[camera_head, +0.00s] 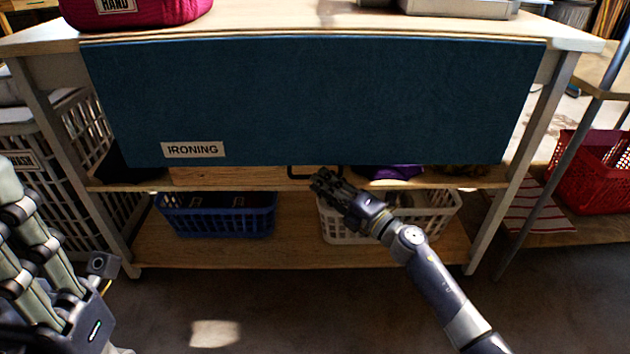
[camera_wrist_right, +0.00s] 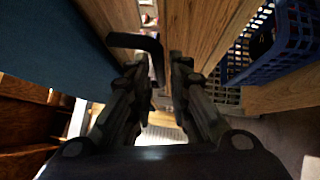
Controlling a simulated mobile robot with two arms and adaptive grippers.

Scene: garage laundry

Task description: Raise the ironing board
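The ironing board is the dark blue panel (camera_head: 310,100) hanging down from the table's front edge, with an "IRONING" label at its lower left. A black handle (camera_head: 299,172) shows at its bottom edge; it is also a bent bar in the right wrist view (camera_wrist_right: 133,41). My right gripper (camera_head: 321,181) is just below the handle. In the wrist view its fingers (camera_wrist_right: 161,68) stand apart, and the handle's bent end shows at the gap between the tips; I cannot tell whether they touch. My left gripper (camera_head: 40,265) is at the lower left, partly cut off.
The table (camera_head: 340,22) carries a pink basket (camera_head: 140,12). On its lower shelf are a blue basket (camera_head: 215,218) and a white basket (camera_head: 340,232). A laundry hamper (camera_head: 35,190) stands left, a red basket (camera_head: 590,175) right. The floor in front is clear.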

